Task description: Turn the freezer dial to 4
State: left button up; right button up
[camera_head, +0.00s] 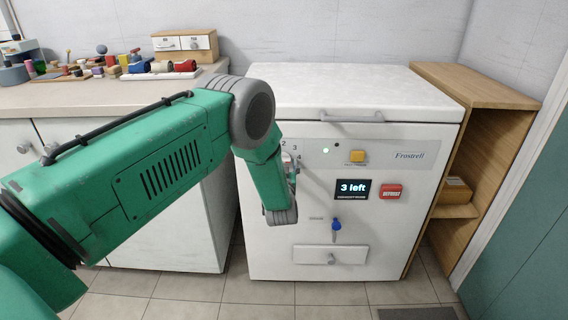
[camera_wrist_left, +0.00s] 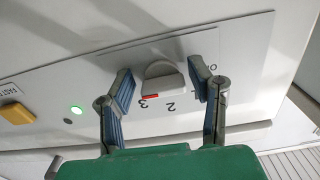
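The white chest freezer (camera_head: 390,230) stands ahead of me. Its dial (camera_wrist_left: 163,75) is a grey knob on the front panel, shown upside down in the left wrist view. A red mark (camera_wrist_left: 150,97) at the knob's edge lies near the numeral 3, with 2 beside it; no 4 is readable. My left gripper (camera_wrist_left: 163,92) is open, one finger on each side of the knob, with visible gaps. In the head view, my left gripper (camera_head: 292,163) is at the panel and hides most of the dial; 2 and 3 show above it. My right gripper is not in view.
The panel has a green light (camera_head: 326,151) and a yellow button (camera_head: 357,156). A cluttered counter (camera_head: 90,97) stands left, a wooden shelf (camera_head: 482,95) right.

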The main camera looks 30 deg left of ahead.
pick_arm(q)
jog(key=shift+w, duration=0.1)
jog(key=shift+r, duration=0.15)
jog(key=v, duration=1.2)
jog(key=shift+f, duration=0.2)
